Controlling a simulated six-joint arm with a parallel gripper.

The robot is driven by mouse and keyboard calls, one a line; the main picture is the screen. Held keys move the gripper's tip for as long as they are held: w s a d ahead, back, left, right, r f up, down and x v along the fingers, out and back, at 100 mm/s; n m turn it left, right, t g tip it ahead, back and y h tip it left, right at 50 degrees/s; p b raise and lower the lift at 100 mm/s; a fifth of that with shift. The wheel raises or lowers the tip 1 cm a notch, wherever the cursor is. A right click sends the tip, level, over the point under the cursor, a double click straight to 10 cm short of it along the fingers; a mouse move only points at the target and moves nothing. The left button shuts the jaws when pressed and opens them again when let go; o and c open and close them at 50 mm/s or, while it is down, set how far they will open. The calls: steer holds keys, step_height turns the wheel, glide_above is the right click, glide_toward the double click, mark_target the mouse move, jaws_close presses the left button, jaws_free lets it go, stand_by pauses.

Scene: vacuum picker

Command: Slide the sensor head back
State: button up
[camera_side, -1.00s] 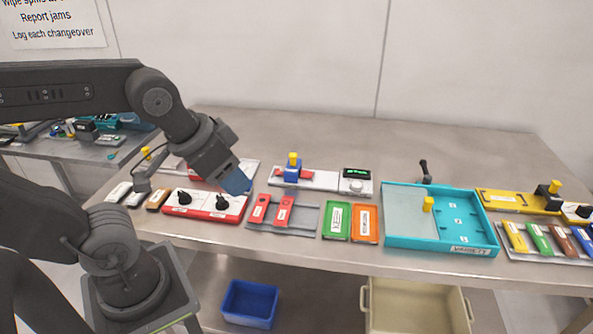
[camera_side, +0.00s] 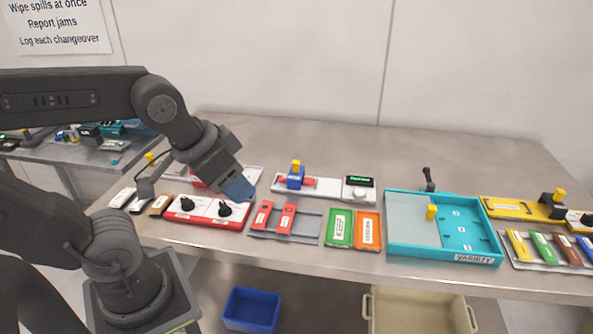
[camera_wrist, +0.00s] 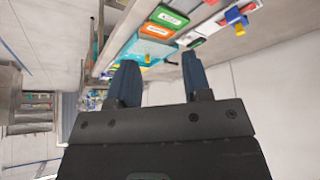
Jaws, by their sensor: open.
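A blue block with a yellow knob (camera_side: 296,176) sits on a white rail at the middle back of the bench, with red pieces at its sides. It also shows in the wrist view (camera_wrist: 236,17), top right. A black head with a yellow knob (camera_side: 554,201) stands on a yellow base at the far right. I cannot tell from labels which is the sensor head. My gripper (camera_side: 240,189) hangs left of the blue block, above the back of the red knob panel, touching nothing I can see. In the wrist view its two blue fingers (camera_wrist: 158,62) are apart and empty.
A red-edged panel with black knobs (camera_side: 208,211) lies below my gripper. Green (camera_side: 340,227) and orange (camera_side: 368,230) trays and a turquoise tray (camera_side: 443,256) stand to the right. A black upright lever (camera_side: 428,178) rises behind the turquoise tray.

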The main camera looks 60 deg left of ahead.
steer(key=w+a+r+n+g, duration=0.1)
steer(key=w+a+r+n, duration=0.15)
steer(key=w, duration=0.45)
steer(key=n+g, duration=0.5)
steer(key=n, duration=0.2)
glide_above(296, 163)
step_height(296, 163, down, 7)
steer(key=shift+m, duration=0.25)
step_height(296, 163, down, 14)
steer(key=shift+f, duration=0.1)
jaws_close()
